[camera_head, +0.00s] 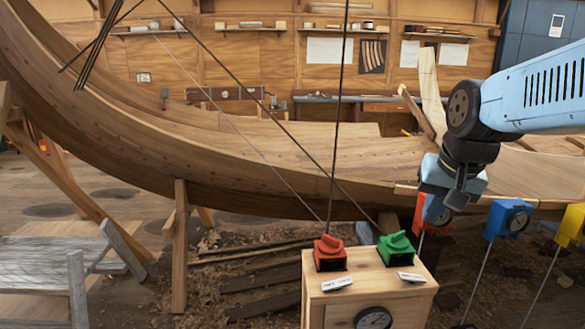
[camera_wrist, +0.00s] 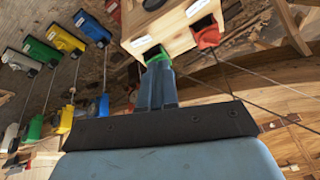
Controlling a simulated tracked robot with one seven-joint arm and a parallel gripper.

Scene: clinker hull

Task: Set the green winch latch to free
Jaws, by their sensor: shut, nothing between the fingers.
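The green winch latch (camera_head: 396,247) sits on the right of a wooden box's top (camera_head: 367,262), with a small white label in front of it. In the wrist view the green latch (camera_wrist: 153,54) shows just beyond my fingertips, partly hidden by them. My gripper (camera_head: 436,213) is above and to the right of the latch in the head view, with a visible gap. Its blue fingers (camera_wrist: 158,70) are together and empty, pointing toward the latch. The label's writing is too small to read.
A similar red latch (camera_head: 330,254) stands left of the green one. A round gauge (camera_head: 373,318) is on the box front. Orange (camera_head: 419,214), blue (camera_head: 509,219) and yellow (camera_head: 572,225) units on rods stand to the right. Taut lines pass near the red latch. The wooden hull (camera_head: 250,160) lies behind.

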